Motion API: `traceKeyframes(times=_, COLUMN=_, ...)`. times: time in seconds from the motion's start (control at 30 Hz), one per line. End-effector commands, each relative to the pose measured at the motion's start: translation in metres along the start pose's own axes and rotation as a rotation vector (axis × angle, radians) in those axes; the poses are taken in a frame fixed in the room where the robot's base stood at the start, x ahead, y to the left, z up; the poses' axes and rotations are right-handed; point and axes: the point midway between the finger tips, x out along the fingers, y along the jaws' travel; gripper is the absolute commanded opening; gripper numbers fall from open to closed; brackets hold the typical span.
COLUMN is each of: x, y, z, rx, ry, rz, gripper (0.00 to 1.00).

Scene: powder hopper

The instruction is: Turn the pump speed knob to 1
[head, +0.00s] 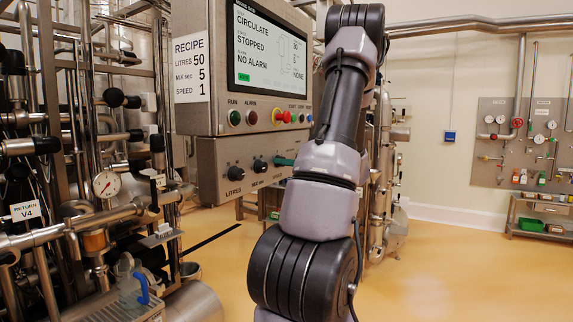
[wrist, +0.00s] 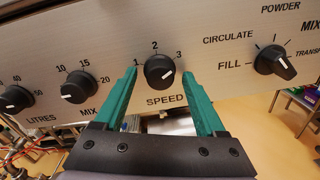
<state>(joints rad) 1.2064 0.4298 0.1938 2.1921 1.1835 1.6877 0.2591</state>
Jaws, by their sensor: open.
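The black speed knob (wrist: 159,71) is on the grey panel in the wrist view, with 1, 2 and 3 printed around its top. A short white mark shows on the right part of its face; I cannot tell surely which number it points to. My gripper (wrist: 159,74) is open, with one green finger on each side of the knob. I cannot tell whether either finger touches it. In the head view a green finger (head: 284,162) shows at the lower panel, and the speed knob is hidden there. The recipe card (head: 192,69) reads speed 1.
The mix knob (wrist: 77,87) and litres knob (wrist: 15,99) are to the left, and the mode selector (wrist: 274,62) is to the right. Above, the screen (head: 272,47) reads circulate, stopped, no alarm. A red stop button (head: 279,115) sits below it. Pipes crowd the left.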

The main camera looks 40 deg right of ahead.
Motion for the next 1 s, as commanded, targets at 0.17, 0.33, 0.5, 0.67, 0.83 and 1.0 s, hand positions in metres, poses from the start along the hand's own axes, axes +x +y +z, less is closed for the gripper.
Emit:
traceKeyframes(times=0.17, x=0.0008, y=0.0, z=0.0, rx=0.0, ry=0.0, rz=0.0, gripper=0.73)
traceKeyframes(times=0.33, x=0.0007, y=0.0001, z=0.0001, rx=-0.001, ry=0.0, rz=0.0, gripper=0.34)
traceKeyframes(times=0.5, x=0.0005, y=0.0, z=0.0002, rx=-0.001, ry=0.0, rz=0.0, gripper=0.0)
traceKeyframes(times=0.67, x=0.0005, y=0.0, z=0.0001, rx=-0.013, ry=0.0, rz=0.0, gripper=0.0)
traceKeyframes(times=0.83, x=0.0007, y=0.0, z=0.0001, rx=-0.064, ry=-0.002, rz=0.001, gripper=0.0)
traceKeyframes(times=1.0, x=0.0008, y=-0.0002, z=0.0, rx=-0.169, ry=-0.007, rz=0.002, gripper=0.0)
